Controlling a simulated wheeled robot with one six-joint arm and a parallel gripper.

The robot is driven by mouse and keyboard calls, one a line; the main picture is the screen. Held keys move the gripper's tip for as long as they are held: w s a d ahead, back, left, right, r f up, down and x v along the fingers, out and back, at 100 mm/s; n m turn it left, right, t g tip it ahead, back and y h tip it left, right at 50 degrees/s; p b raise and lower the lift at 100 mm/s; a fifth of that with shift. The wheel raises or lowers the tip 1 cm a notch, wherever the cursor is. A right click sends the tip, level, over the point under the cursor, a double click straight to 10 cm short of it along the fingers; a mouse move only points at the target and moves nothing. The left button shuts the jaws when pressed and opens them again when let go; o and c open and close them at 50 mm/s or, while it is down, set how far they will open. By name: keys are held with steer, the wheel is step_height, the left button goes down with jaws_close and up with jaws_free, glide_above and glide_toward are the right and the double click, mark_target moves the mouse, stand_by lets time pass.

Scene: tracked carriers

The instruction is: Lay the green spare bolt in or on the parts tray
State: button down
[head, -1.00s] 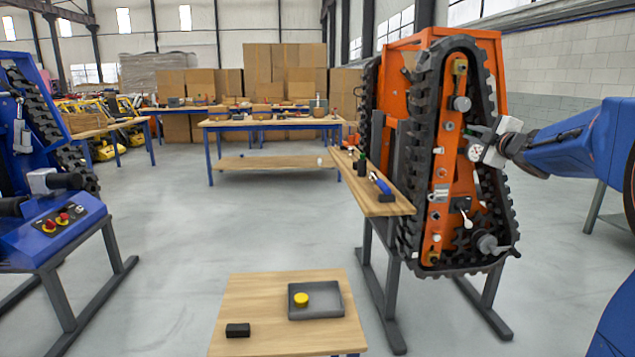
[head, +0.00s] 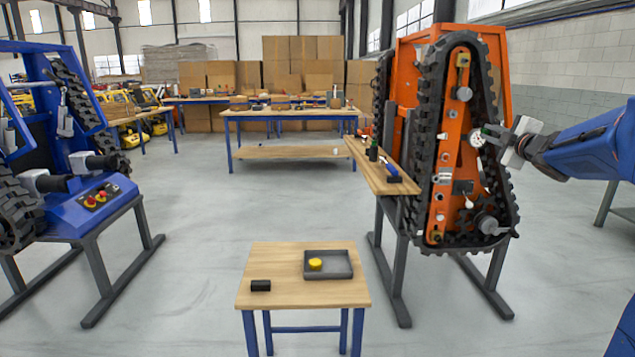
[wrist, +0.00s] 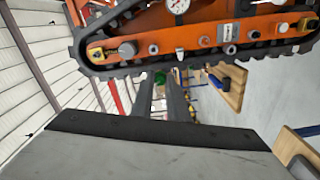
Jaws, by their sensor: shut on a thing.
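The parts tray is a shallow grey tray (head: 345,275) on a small wooden table at bottom centre in the head view. A round yellow piece (head: 316,265) lies in it. My gripper (head: 491,134) is at the right, high up, in front of the orange tracked carrier in the picture and well away from the tray. In the wrist view my gripper (wrist: 161,88) is shut on a small green thing (wrist: 159,78), which looks like the green spare bolt. Only a bit of it shows; its shape is mostly hidden by the fingers.
A black block (head: 261,286) lies on the small table (head: 285,258), left of the tray. The orange carrier (head: 465,150) stands on a grey stand, with a wooden shelf (head: 385,172) at its left. A blue carrier (head: 85,205) stands left. Floor between is clear.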

steer(key=w+a+f+n+y, duration=0.15)
steer(key=a+f, duration=0.25)
steer(key=f, duration=0.5)
steer(key=w+a+f+n+g+y, duration=0.1)
steer(key=w+a+f+y, duration=0.2)
steer(key=f, duration=0.6)
steer(key=w+a+f+n, duration=0.1)
steer(key=w+a+f, duration=0.3)
steer(key=f, duration=0.5)
steer(key=s+a+f+m+h, duration=0.1)
steer(key=s+a+f, duration=0.2)
steer(key=f, duration=1)
steer(key=s+a+f+m+h, duration=0.1)
steer(key=s+a+f, duration=0.3)
steer(key=f, duration=0.9)
steer(key=s+a+f+m+t+h, duration=0.1)
steer(key=s+a+f+m+h, duration=0.1)
steer(key=f, duration=1.1)
steer(key=shift+s+a+f+h, duration=0.3)
steer(key=shift+s+a+h, duration=0.45)
steer(key=shift+a, duration=0.05)
